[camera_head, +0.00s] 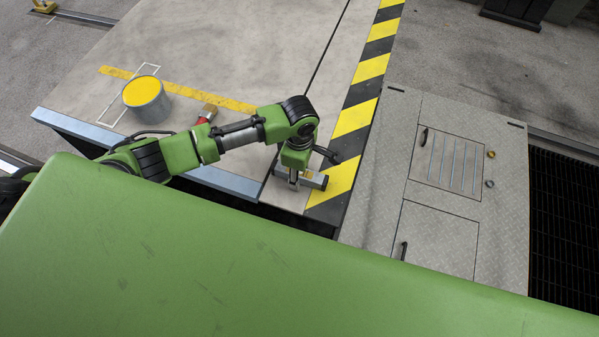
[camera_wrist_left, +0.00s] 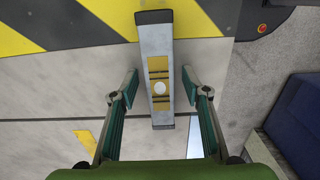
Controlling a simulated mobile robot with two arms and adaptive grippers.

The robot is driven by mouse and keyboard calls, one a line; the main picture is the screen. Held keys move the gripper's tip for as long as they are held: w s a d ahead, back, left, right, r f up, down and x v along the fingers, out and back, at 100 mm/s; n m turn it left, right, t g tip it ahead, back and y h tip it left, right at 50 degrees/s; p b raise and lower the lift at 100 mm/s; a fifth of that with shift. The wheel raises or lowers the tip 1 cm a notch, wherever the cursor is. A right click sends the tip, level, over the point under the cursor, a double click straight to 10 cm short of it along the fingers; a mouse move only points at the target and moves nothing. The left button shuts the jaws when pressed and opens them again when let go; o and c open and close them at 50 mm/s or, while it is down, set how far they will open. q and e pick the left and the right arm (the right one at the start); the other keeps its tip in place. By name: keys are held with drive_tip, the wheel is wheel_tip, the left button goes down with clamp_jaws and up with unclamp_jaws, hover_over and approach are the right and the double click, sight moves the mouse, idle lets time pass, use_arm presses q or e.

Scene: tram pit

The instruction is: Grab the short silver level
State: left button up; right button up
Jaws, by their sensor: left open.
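The short silver level (camera_wrist_left: 157,60) lies on the pale platform, with dark end caps and a yellowish middle window with a round white spot. In the wrist view it runs up and down the picture, its lower part between my fingers. In the head view the level (camera_head: 318,181) shows partly beside and under my left gripper (camera_head: 293,182), near the platform's front edge. In the wrist view my left gripper (camera_wrist_left: 160,95) is open, with one finger on each side of the level and gaps between. My right gripper is not in view.
A can with yellow paint (camera_head: 146,96) stands on the platform (camera_head: 240,50) at the left, near a red-handled brush (camera_head: 207,112). A yellow-black striped strip (camera_head: 362,90) runs along the platform's right side. A metal hatch floor (camera_head: 450,170) lies right of it.

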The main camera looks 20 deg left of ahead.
use_arm(q)
clamp_jaws()
drive_tip(key=shift+r, duration=0.1)
